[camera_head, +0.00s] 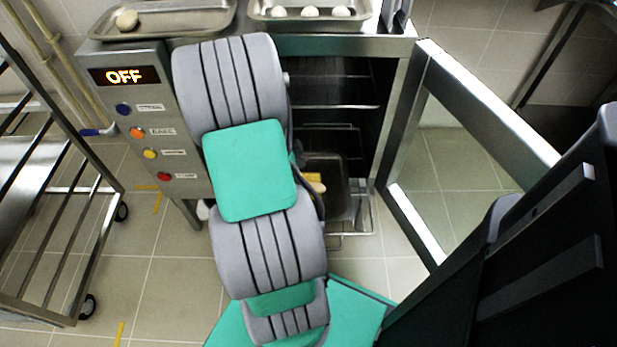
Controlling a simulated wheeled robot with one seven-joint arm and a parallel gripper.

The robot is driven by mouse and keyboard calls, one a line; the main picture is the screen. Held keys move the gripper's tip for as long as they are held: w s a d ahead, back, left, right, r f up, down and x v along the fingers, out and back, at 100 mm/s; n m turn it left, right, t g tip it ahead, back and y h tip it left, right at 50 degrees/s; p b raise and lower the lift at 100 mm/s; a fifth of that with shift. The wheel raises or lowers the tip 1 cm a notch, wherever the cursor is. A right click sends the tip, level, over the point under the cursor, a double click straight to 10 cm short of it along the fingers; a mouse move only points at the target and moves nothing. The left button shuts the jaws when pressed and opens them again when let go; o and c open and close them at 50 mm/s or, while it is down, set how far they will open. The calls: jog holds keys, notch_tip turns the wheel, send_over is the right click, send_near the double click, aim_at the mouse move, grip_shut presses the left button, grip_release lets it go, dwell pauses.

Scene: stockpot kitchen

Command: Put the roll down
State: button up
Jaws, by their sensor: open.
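A yellowish piece that looks like a roll (317,184) shows just right of my arm, low in the open oven. It lies on or just above a metal tray (342,172), and my arm hides part of it. My gripper is hidden behind my own grey and green arm, which reaches toward the oven opening. Whether the gripper touches the roll cannot be seen.
The oven (398,65) has its glass door (485,100) swung open to the right. Its display (125,77) reads OFF. Trays with pale rolls (311,12) stand on top. A metal rack cart (75,235) stands at left, with tiled floor between.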

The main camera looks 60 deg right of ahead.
jog(key=w+a+r+n+t, duration=0.3)
jog(key=w+a+r+n, duration=0.65)
jog(key=w+a, duration=0.2)
jog(key=a+r+n+t+y, duration=0.1)
jog(key=a+r+n, duration=0.1)
jog(key=a+n, duration=0.7)
jog(key=a+r+n+t+y, duration=0.1)
jog(key=a+r+n+t, duration=0.1)
jog(key=a+n, duration=0.8)
jog(key=a+r, duration=0.1)
jog(key=a, duration=0.4)
jog(key=shift+r+y+p, duration=0.15)
jog(key=shift+y+p, duration=0.2)
jog(key=shift+y, duration=0.05)
